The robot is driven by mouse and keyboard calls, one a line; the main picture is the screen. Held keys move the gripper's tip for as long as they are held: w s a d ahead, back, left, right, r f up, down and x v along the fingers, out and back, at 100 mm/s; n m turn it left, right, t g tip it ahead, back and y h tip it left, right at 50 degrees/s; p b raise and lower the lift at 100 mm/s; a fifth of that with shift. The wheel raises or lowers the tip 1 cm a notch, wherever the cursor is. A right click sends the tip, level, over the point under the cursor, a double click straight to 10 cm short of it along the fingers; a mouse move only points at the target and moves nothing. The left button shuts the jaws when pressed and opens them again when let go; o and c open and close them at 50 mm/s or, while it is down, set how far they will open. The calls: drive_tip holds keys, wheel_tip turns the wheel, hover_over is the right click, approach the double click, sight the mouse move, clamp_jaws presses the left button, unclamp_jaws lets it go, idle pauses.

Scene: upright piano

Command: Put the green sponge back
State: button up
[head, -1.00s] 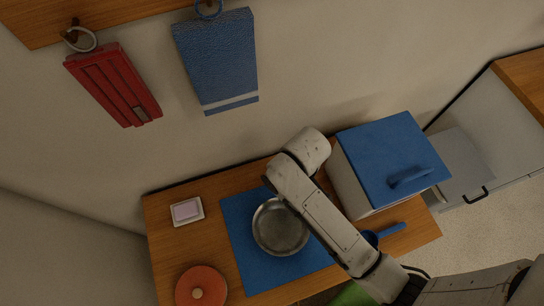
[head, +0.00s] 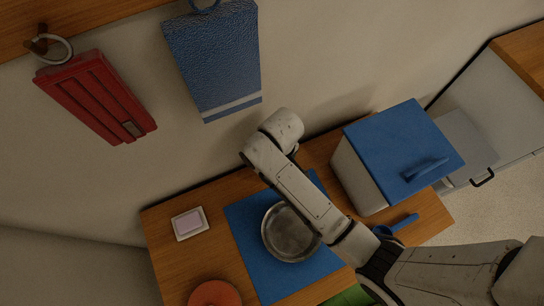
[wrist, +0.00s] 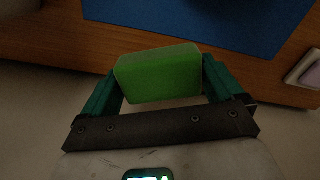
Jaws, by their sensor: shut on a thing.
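The green sponge (wrist: 160,78) is a plain green block in the wrist view. My gripper (wrist: 160,70) is shut on it, with a teal finger at each end. The sponge is held in front of a wooden table edge, with the blue mat beyond. In the head view my arm hides the gripper and the sponge. A green patch (head: 349,297) shows at the bottom edge of the head view beneath my arm; I cannot tell what it is.
On the wooden table (head: 180,258) are a blue mat (head: 246,230) with a metal pan (head: 287,236), a soap dish (head: 189,223), a red-orange lid (head: 215,294) and a blue-topped box (head: 395,150). A red item (head: 95,95) and blue towel (head: 213,60) hang above.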

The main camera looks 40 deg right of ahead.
drive_tip(key=w+f, duration=0.2)
drive_tip(key=shift+w+a+f, duration=0.1)
drive_tip(key=shift+a+f, duration=0.25)
drive_tip(key=shift+w+f, duration=0.1)
drive_tip(key=shift+f, duration=1.55)
drive_tip(key=shift+f+b, duration=0.2)
drive_tip(key=shift+b, duration=0.1)
drive_tip(key=o, duration=0.6)
drive_tip(key=shift+r, duration=0.1)
drive_tip(key=shift+c, duration=0.2)
drive_tip(key=shift+r, duration=0.1)
drive_tip(key=shift+r+p, duration=0.3)
drive_tip(key=shift+r, duration=3.45)
